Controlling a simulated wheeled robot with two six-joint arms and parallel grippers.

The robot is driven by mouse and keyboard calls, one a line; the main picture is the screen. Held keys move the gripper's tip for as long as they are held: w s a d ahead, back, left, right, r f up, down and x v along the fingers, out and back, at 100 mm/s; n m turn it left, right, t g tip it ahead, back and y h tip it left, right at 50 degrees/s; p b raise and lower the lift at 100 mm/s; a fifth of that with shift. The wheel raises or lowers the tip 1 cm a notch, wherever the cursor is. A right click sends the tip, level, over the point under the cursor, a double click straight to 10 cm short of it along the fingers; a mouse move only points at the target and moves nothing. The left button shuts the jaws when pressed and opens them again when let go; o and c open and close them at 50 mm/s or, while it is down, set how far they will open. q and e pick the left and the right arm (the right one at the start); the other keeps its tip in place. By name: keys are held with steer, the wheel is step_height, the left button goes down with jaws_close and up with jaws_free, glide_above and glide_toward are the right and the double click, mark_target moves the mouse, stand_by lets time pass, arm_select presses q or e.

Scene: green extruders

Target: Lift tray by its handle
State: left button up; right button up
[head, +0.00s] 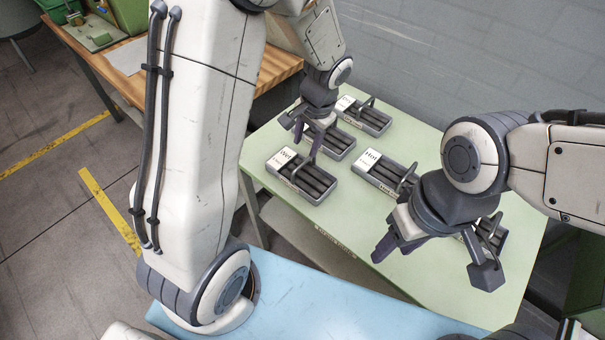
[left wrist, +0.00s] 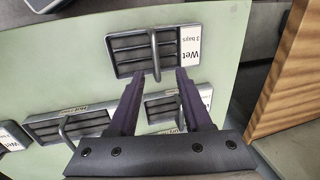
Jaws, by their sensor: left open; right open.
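Several grey trays with dark bays and arched handles lie on the green table. The tray labelled "Wet" (head: 313,193) is at the near left; it also shows at the top of the left wrist view (left wrist: 128,41). Its handle (left wrist: 153,52) crosses its middle. My left gripper (head: 308,138) is open and empty above the table by this tray. In the left wrist view its fingertips (left wrist: 159,76) point at the near end of the handle, with a gap between them. My right gripper (head: 434,266) is open and empty over the table's near right, partly covering a tray (head: 493,236).
A tray labelled "Hot" (head: 370,171) lies right of the Wet tray; another (head: 366,118) is at the back, and one (head: 338,143) sits behind my left gripper. A wooden bench (head: 276,68) stands left of the green table (head: 430,135). A grey wall is behind.

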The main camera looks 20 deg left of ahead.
mark_target(303, 163)
arm_select(q)
steer(key=f, duration=0.4)
steer(key=shift+w+a, duration=0.1)
steer(key=shift+a, duration=0.25)
steer(key=f, duration=0.5)
steer(key=shift+a+f, duration=0.15)
steer(key=shift+a, duration=0.05)
jaws_close()
stand_by(0.8)
